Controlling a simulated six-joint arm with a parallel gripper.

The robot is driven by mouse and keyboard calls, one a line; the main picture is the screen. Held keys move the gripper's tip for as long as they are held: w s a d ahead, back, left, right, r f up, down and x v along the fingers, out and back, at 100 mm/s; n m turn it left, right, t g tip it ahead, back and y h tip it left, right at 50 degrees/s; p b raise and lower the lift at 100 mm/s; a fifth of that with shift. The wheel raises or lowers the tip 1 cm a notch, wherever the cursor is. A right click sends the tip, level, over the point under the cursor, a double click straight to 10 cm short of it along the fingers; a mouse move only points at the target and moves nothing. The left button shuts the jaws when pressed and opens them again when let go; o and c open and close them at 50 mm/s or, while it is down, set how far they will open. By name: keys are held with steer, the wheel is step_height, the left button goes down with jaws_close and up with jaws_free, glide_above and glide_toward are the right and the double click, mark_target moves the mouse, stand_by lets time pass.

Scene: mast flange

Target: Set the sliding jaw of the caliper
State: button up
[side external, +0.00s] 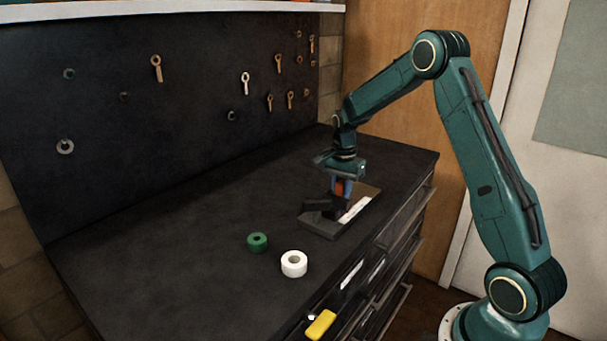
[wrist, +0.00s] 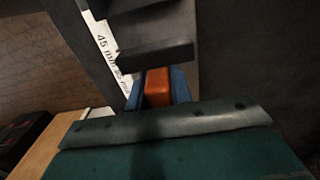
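The caliper sits on a dark grey board (side external: 318,228) on the bench, under my gripper. Its white scale strip (side external: 355,209) runs along the board; in the wrist view the strip (wrist: 103,42) carries the print "45 mm". Two dark jaw blocks show in the wrist view, a nearer one (wrist: 155,53) and a farther one (wrist: 150,20), with a gap between. An orange block (wrist: 158,88) is beside the nearer jaw. My gripper (side external: 341,188) points down, its blue fingers on either side of the orange block and apparently touching it. Contact below is hidden.
A green tape roll (side external: 257,243) and a white tape roll (side external: 294,264) stand on the bench left of the board. Tools hang on the dark back panel (side external: 190,90). The bench's left part is clear.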

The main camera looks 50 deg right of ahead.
jaws_close()
steer(key=shift+d, duration=2.25)
steer(key=shift+o, duration=2)
jaws_free()
steer(key=shift+d, duration=0.1)
steer(key=shift+o, duration=1)
steer(key=shift+r, duration=0.1)
step_height(320, 180, up, 14)
